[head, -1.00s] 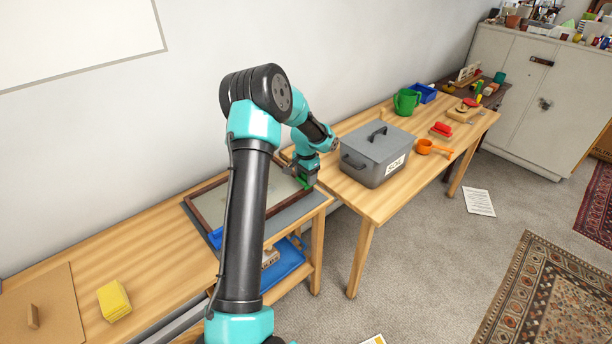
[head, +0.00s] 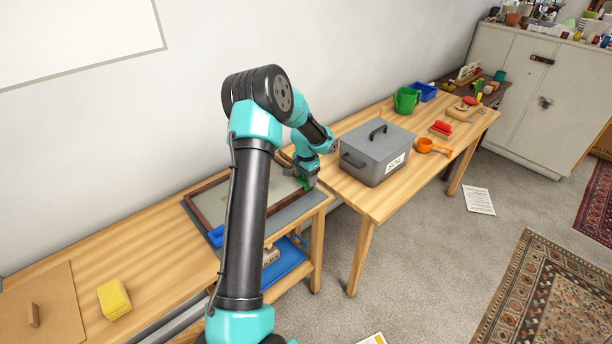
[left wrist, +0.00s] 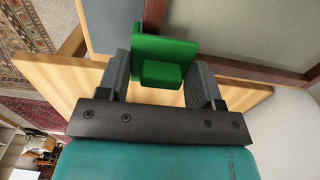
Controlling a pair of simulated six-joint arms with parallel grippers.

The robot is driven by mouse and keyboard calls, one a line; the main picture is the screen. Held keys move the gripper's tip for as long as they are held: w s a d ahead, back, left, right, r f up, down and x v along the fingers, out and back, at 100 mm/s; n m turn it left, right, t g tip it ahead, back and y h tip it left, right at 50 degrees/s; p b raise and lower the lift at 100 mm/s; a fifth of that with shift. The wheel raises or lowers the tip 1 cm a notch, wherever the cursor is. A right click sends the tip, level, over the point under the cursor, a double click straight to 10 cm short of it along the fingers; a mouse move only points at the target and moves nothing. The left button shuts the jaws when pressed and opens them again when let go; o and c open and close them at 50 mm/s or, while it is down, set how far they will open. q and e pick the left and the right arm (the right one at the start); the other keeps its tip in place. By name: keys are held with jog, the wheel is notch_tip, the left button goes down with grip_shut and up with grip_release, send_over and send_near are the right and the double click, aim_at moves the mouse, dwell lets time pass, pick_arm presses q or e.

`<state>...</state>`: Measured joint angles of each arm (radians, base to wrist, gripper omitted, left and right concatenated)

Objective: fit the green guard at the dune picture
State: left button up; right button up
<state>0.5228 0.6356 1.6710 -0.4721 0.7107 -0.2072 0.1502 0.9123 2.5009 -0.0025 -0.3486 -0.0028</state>
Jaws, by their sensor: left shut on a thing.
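The dune picture (head: 209,193) lies flat in a dark brown frame on a grey mat (head: 309,200) on the wooden table, partly hidden by my left arm. My left gripper (head: 303,177) is at the frame's far right corner, shut on the green guard (head: 305,184). In the left wrist view the green guard (left wrist: 165,50) sits between the fingers of the gripper (left wrist: 160,78), at the meeting of two brown frame bars (left wrist: 250,73). I cannot tell whether it is fully seated. My right gripper is out of view.
A grey lidded box (head: 372,160) stands on the adjoining table to the right, near the gripper. A blue tray (head: 285,262) is on the shelf below. A yellow block (head: 114,300) lies at the left. The wall runs close behind.

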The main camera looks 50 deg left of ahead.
pick_arm(q)
jog(key=shift+f, duration=0.65)
jog(key=o, duration=1)
jog(key=shift+r, duration=0.1)
notch_tip(320, 180, up, 17)
jog(key=shift+r, duration=0.15)
dwell(0.8)
